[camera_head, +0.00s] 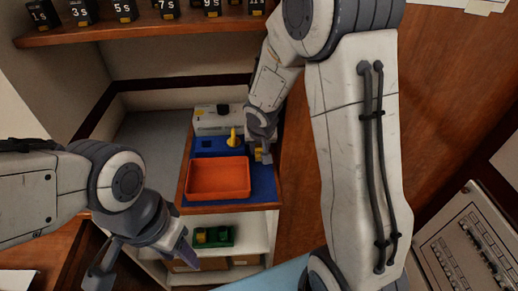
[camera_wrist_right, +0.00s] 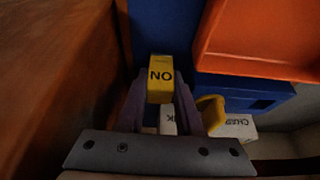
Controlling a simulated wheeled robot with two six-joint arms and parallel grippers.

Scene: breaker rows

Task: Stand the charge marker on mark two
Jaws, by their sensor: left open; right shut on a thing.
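A yellow block (camera_wrist_right: 160,78) with dark letters that read "NO" in the picture is between the fingers of my right gripper (camera_wrist_right: 160,100), which is shut on it. I take it for the charge marker, though its lettering does not say so. In the head view my right gripper (camera_head: 262,150) is at the right edge of a blue board (camera_head: 262,188), beside an orange tray (camera_head: 218,194). I cannot tell whether the block touches the board. No mark two is readable. My left gripper (camera_head: 140,262) is open and empty at the lower left.
A white lettered box (camera_head: 204,120) with a black top piece stands behind the board. A yellow upright piece (camera_head: 233,138) stands on a blue block (camera_head: 205,145). Numbered black blocks (camera_head: 124,12) line the upper shelf. A green item (camera_head: 213,237) sits on the shelf below.

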